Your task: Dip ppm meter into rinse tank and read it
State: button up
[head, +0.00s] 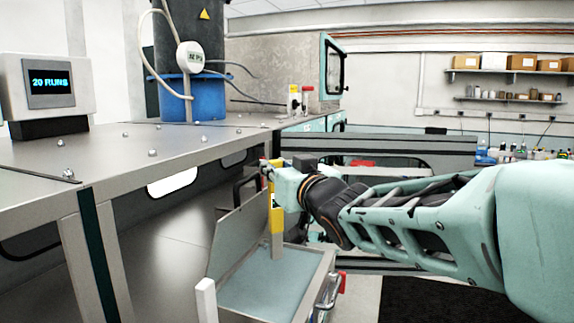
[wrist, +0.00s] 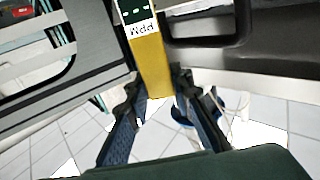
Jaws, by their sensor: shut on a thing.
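The ppm meter (head: 277,212) is a yellow upright stick with a grey lower end. My gripper (head: 272,172) is shut on its upper part. In the wrist view the meter (wrist: 153,65) stands between the two fingers (wrist: 158,95), with a white PPM label upside down and a dark display showing pale dashes but no readable number. The rinse tank (head: 322,272) is an open metal box with pale blue liquid and a raised lid on its left. The meter's lower end is over the tank and reaches down to about the liquid; I cannot tell how deep it sits.
A metal bench (head: 120,150) on the left carries a display box (head: 50,85) reading "20 RUNS" and a blue-based drum (head: 188,95). The raised lid (head: 238,240) stands close to the meter. A dark mat (head: 440,300) lies on the floor at right.

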aim_at(278, 227)
jog(key=shift+f+b, duration=6.15)
jog(key=shift+f, duration=0.8)
jog(key=shift+r, duration=0.15)
notch_tip(278, 227, up, 14)
jog(key=p, duration=1.2)
jog(key=shift+r, duration=0.25)
